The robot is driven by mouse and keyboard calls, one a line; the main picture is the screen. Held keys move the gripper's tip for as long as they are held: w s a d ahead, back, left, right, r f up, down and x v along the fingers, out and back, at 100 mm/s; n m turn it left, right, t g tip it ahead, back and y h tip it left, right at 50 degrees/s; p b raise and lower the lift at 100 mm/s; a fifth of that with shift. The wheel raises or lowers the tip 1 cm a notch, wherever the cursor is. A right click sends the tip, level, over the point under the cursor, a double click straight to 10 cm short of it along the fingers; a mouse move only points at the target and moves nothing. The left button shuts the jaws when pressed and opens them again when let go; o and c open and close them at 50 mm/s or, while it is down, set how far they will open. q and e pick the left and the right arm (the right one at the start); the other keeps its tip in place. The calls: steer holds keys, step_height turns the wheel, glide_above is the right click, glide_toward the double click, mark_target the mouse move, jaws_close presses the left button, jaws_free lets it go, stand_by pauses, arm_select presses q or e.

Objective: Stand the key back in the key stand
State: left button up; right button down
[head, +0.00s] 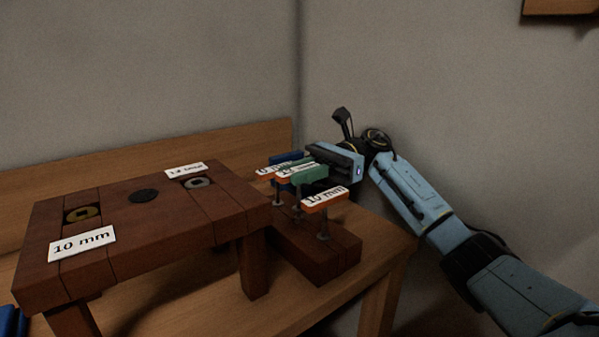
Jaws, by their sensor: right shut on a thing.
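The key stand (340,262) is a dark brown wooden block on the table, right of a raised wooden platform. Several keys rise above it on thin metal shafts. An orange-ended key labelled 10 mm (325,199) is nearest and looks upright in the stand. Behind it are a green handle (311,176) and other labelled orange ends, crowded together. A blue handle (286,157) is farthest back. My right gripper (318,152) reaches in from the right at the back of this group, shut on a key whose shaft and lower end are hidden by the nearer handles.
The brown platform (150,215) fills the left, with metal discs set in it and white labels. A wooden ledge (235,138) runs along the wall behind. A dark blue object (12,321) shows at the lower left edge. The space above the table is free.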

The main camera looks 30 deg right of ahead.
steer(key=shift+f+b, duration=0.85)
steer(key=shift+f, duration=0.15)
steer(key=c, duration=1.2)
jaws_free()
steer(key=shift+o, duration=0.2)
step_height(320, 180, up, 10)
steer(key=p, duration=0.3)
